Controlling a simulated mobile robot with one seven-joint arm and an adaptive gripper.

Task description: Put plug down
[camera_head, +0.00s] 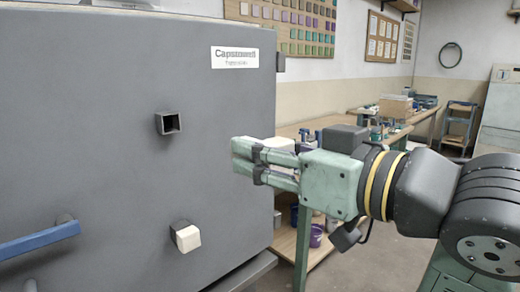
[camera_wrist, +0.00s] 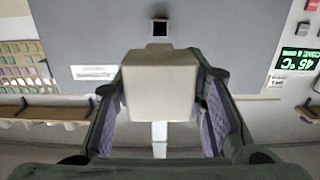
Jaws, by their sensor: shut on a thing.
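My gripper (camera_head: 252,158) is shut on a cream, block-shaped plug (camera_wrist: 160,88). The plug sits between the two purple finger pads in the wrist view, and a little of it shows behind the fingers in the head view (camera_head: 278,145). They are in the air in front of the grey kiln front (camera_head: 100,130). An empty square port (camera_head: 168,123) sticks out of the kiln front, left of and a little above my gripper. It also shows beyond the plug in the wrist view (camera_wrist: 160,27). A second cream plug (camera_head: 188,239) sits in a lower port.
A blue handle bar (camera_head: 40,241) juts from the kiln front at lower left. A wooden worktable (camera_head: 350,121) with several items stands behind my arm. A purple bucket (camera_head: 315,237) is on its lower shelf. A display (camera_wrist: 297,62) shows at right in the wrist view.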

